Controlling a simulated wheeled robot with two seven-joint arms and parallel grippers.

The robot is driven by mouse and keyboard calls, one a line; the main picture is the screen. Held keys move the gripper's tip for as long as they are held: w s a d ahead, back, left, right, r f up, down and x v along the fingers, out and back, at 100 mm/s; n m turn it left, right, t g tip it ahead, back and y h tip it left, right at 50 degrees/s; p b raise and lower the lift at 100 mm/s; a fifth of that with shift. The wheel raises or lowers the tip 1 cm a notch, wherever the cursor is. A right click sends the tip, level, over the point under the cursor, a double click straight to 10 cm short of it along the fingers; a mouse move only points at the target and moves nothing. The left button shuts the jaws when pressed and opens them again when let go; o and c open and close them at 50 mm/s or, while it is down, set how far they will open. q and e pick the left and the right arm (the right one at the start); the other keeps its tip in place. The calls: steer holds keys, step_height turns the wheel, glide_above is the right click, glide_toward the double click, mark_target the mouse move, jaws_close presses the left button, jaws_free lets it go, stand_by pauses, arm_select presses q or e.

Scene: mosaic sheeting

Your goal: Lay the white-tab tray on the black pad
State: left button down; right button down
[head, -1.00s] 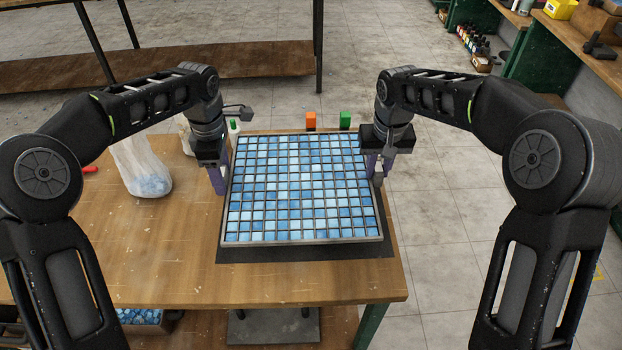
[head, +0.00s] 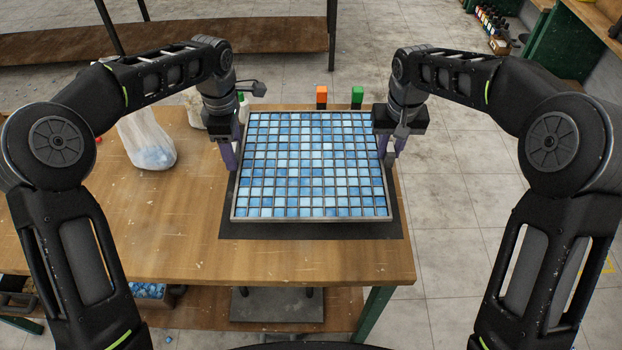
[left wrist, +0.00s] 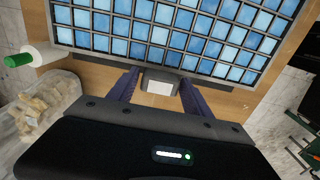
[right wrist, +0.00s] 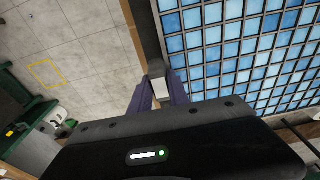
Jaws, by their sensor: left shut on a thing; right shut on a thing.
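The white-tab tray (head: 312,216) is a shallow grey-rimmed grid filled with blue mosaic tiles. It is over the black pad (head: 312,231), whose margin shows along the near edge and at both near corners. I cannot tell whether the tray touches the pad. My left gripper (head: 231,160) is shut on the tray's left side; a white tab (left wrist: 159,87) shows between its fingers in the left wrist view. My right gripper (head: 388,158) is shut on the right side; another white tab (right wrist: 160,88) shows between its fingers in the right wrist view.
The wooden table (head: 150,235) is clear at the left front. A bag of blue tiles (head: 148,142) stands left of the tray. The table ends close to the pad's right side.

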arm_select(q)
steer(key=shift+f, duration=0.35)
arm_select(e)
steer(key=shift+f, duration=0.3)
